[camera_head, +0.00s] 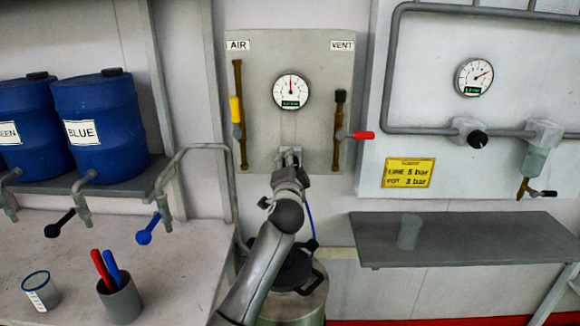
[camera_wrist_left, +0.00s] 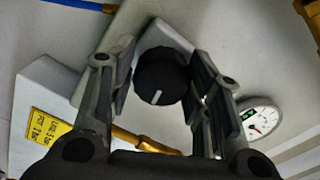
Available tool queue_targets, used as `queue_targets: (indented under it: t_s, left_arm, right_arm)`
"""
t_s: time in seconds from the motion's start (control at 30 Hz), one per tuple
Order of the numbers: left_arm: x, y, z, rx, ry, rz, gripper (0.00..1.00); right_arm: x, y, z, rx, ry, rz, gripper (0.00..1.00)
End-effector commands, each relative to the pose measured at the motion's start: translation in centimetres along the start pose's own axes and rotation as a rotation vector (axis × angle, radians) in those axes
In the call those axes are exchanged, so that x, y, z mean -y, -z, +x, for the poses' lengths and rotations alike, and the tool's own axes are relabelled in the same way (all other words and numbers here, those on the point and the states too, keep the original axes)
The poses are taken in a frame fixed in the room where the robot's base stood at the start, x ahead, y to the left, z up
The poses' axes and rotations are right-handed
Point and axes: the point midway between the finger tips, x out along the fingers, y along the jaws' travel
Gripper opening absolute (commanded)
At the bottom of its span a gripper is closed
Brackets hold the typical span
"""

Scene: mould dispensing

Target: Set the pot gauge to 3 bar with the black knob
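My left gripper (camera_head: 291,154) is at the fitting below this gauge and hides the knob in the head view. In the left wrist view the black knob (camera_wrist_left: 162,76) sits between the two finger pads of my left gripper (camera_wrist_left: 164,70). The pads lie close against both its sides. Its white mark points down in that picture. A gauge (camera_wrist_left: 260,120) shows at the right there. My right gripper is not in view.
Beside the pot gauge are a yellow-handled AIR valve (camera_head: 236,112) and a red-handled VENT valve (camera_head: 358,135). On the right panel are another gauge (camera_head: 474,77), another black knob (camera_head: 478,140) and a yellow sign (camera_head: 408,173). A grey shelf (camera_head: 470,245) lies below.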

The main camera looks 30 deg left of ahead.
Motion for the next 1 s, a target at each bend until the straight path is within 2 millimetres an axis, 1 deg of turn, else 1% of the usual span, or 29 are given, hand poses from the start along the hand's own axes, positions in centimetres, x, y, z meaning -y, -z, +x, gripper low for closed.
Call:
queue_targets:
  t_s: [0.03, 0.1, 0.43, 0.57, 0.67, 1.0]
  left_arm:
    - [-0.1, -0.1, 0.0, 0.003, -0.002, 0.001, 0.56]
    - [-0.1, -0.1, 0.0, 0.003, -0.001, 0.001, 0.63]
    - [0.1, 0.0, -0.1, 0.001, 0.002, 0.001, 0.63]
    - [0.0, 0.0, -0.8, -0.001, 0.002, 0.001, 0.63]
    - [0.0, 0.0, -2.1, -0.001, 0.001, 0.000, 0.63]
    - [0.0, -0.1, -8.2, 0.000, 0.000, -0.001, 0.63]
  right_arm:
    - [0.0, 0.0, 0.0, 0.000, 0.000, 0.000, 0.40]
    - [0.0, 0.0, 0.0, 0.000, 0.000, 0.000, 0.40]
    - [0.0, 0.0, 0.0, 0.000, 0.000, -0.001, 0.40]
    - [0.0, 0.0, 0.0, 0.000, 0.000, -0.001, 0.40]
    - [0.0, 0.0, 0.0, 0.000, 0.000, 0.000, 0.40]
    - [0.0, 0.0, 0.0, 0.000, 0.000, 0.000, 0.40]
